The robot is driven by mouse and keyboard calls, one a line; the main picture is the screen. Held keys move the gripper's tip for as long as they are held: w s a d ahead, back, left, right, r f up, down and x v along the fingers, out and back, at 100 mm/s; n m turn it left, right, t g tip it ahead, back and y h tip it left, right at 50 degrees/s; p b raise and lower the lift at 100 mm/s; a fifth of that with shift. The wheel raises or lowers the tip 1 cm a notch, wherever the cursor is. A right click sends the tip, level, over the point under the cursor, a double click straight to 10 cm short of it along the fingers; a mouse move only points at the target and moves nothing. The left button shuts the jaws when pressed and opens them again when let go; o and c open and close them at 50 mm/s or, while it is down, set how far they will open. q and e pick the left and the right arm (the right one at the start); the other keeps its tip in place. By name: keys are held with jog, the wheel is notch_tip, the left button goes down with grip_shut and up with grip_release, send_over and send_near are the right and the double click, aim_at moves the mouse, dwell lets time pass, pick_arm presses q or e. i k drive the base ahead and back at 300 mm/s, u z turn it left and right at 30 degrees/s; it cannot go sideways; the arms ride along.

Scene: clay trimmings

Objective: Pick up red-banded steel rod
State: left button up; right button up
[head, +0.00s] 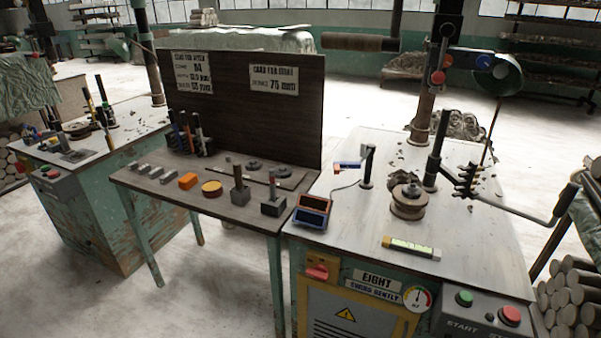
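Several slim upright rods stand in a small dark rack (206,150) at the back of the middle bench, against the dark board. One rod (185,130) shows reddish colour; another rod (198,126) looks pale grey. They are too small to tell for certain which is the red-banded steel rod. The rods' lower ends are hidden in the rack. Neither of my grippers shows in the head view.
The right bench carries a machine with a crank (520,211), a spirit level (411,248) and a blue-framed box (312,211).

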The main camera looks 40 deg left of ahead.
aim_at(272, 174)
jog(key=u, duration=0.7)
jog(key=i, duration=0.85)
jog(key=z, duration=0.3)
